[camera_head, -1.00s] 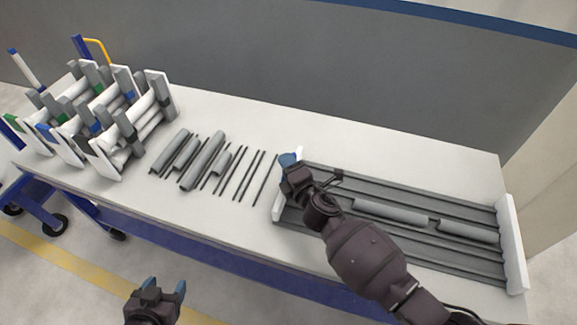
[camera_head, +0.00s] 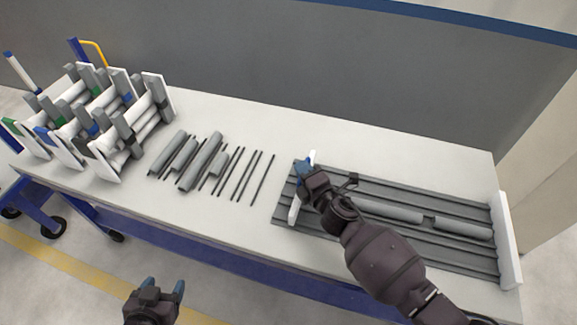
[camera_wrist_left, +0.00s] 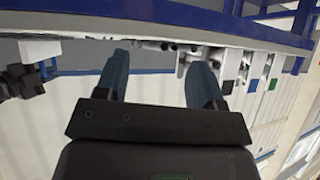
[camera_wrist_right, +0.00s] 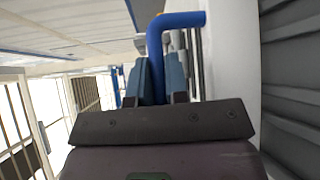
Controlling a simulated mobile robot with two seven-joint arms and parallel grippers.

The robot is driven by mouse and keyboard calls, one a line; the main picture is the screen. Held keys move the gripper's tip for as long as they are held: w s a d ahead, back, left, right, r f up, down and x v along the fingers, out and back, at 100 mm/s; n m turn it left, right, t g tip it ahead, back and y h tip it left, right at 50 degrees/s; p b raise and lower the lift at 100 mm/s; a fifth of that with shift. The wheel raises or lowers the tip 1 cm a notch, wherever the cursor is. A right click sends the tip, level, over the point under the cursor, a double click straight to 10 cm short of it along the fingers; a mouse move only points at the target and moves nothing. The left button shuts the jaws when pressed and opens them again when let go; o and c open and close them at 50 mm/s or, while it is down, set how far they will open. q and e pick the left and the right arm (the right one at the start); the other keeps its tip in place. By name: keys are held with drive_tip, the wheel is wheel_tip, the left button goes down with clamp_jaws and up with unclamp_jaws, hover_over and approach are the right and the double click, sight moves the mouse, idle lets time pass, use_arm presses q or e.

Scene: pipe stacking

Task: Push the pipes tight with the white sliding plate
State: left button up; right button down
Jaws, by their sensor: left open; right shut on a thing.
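The white sliding plate (camera_head: 295,208) stands across the left part of the grey grooved tray (camera_head: 462,262). My right gripper (camera_head: 306,166) is shut at the plate's top; in the right wrist view a blue handle (camera_wrist_right: 178,20) rises by its fingers (camera_wrist_right: 163,82), beside the white plate face (camera_wrist_right: 232,60). Grey pipes, one in the middle (camera_head: 395,212) and one at the right (camera_head: 463,229), lie in line in a groove, with a small gap between them. My arm hides part of the tray. My left gripper (camera_head: 163,288) is open and empty, in front of the table; its fingers show in the left wrist view (camera_wrist_left: 160,80).
A white end plate (camera_head: 506,240) stands at the tray's right end. Loose grey pipes (camera_head: 203,162) and thin dark rods (camera_head: 247,176) lie on the table's middle. Racks of pipes (camera_head: 100,120) stand at the left. The back strip of the table is clear.

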drive_tip(key=s+d, duration=0.2)
drive_tip(key=d, duration=0.4)
drive_tip(key=s+d+p, duration=0.1)
drive_tip(key=d, duration=0.4)
drive_tip(key=s+d, duration=0.2)
drive_tip(key=d, duration=0.4)
drive_tip(key=shift+s+d, duration=0.35)
drive_tip(key=c, duration=1.1)
unclamp_jaws()
drive_tip(key=v, duration=1.1)
